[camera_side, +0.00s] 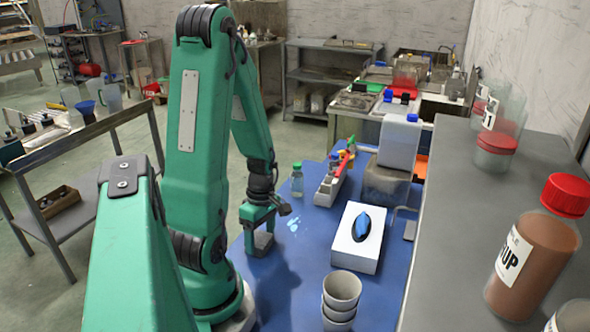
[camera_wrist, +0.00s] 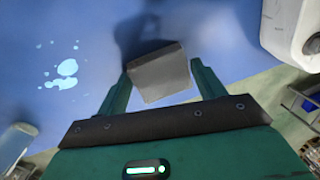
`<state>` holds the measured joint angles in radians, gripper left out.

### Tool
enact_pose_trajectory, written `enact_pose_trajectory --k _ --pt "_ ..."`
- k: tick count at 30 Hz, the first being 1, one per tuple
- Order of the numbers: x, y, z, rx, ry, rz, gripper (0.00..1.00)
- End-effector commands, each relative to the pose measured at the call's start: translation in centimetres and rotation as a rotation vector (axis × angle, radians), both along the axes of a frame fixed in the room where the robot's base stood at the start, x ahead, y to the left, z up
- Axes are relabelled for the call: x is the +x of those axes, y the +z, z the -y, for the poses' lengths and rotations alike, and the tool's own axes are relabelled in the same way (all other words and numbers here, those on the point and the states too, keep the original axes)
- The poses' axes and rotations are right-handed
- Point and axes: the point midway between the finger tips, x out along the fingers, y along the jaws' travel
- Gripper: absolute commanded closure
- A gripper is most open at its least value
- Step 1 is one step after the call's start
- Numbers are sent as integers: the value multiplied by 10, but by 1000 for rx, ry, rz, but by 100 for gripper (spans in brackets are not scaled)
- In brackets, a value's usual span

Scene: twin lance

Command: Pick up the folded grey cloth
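The folded grey cloth (camera_wrist: 160,73) shows in the wrist view as a small grey block on the blue surface, between my fingers. My gripper (camera_wrist: 161,70) has its two green fingers wide apart, one on each side of the cloth. The left fingertip is very near its edge; a narrow gap shows by the right one. I see no firm grip. In the side view my gripper (camera_side: 258,244) points down at the table's left part, and the cloth between the fingers is small and hard to make out.
On the blue table (camera_side: 300,262) stand a green-capped bottle (camera_side: 297,181), a white box (camera_side: 355,252) with a blue item on top, and stacked cups (camera_side: 341,292). A grey shelf (camera_side: 470,220) with red-lidded jars borders the right. Light spots (camera_wrist: 64,72) mark the surface near my gripper.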

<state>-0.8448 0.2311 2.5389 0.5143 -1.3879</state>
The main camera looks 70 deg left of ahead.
Motion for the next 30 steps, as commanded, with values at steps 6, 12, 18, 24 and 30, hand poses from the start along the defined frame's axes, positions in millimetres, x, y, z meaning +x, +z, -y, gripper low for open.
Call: enact_pose_trajectory --k 6,12,18,24,30 --pt "0 0 0 0 0 0 53" --pt "0 0 0 0 0 0 53" --pt "0 4 0 1 0 2 53" --pt "1 15 -1 3 0 2 54" --pt "1 31 -1 3 0 3 54"
